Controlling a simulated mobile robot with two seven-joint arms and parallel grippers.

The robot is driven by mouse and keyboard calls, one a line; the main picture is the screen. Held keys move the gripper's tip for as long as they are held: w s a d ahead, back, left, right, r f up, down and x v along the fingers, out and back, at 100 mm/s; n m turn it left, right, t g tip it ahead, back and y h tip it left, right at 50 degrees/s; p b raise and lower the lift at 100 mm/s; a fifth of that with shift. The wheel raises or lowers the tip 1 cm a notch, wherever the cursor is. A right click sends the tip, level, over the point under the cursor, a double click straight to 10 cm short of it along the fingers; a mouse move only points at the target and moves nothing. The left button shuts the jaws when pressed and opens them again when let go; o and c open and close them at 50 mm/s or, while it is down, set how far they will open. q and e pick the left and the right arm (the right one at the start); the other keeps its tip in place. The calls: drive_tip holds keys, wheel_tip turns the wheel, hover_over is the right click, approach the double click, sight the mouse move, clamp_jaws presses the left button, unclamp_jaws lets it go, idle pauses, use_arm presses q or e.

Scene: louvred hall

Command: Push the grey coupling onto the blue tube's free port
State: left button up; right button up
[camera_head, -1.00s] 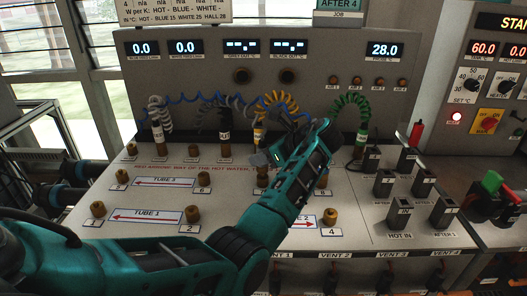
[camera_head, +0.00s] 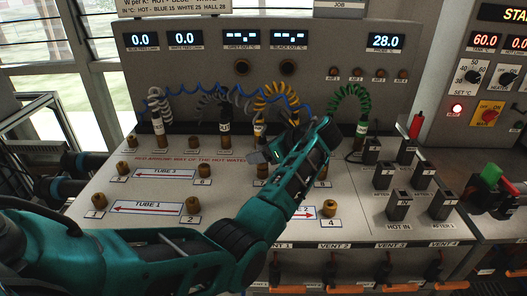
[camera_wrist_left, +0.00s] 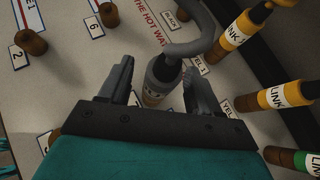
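In the left wrist view a grey coupling (camera_wrist_left: 163,68) with a grey hose curving off its top stands between the two fingers of my left gripper (camera_wrist_left: 157,84). The fingers are apart, with a visible gap on each side of the coupling. Brown ports stand by the labels 1 (camera_head: 98,202), 2 (camera_head: 192,206), 6 (camera_head: 204,171) and 4 (camera_head: 328,208). I cannot tell which port belongs to the blue tube. My right gripper is not in view.
Yellow-banded LINK couplings (camera_wrist_left: 285,95) stand close to the right of my left gripper. Coiled hoses, including a green one (camera_head: 349,94), hang along the panel's back.

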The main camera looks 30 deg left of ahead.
use_arm(q)
drive_tip(key=r+p, duration=0.1)
drive_tip(key=d+r+p, duration=0.1)
drive_tip(key=shift+d+r, duration=0.1)
drive_tip(key=shift+r, duration=0.25)
drive_tip(key=shift+s+d+r, duration=0.1)
drive_tip(key=shift+d+r, duration=0.45)
drive_tip(key=shift+r, duration=0.35)
drive_tip(key=shift+s+d+r, duration=0.1)
drive_tip(key=shift+d+r, duration=0.4)
drive_tip(key=shift+r, duration=0.4)
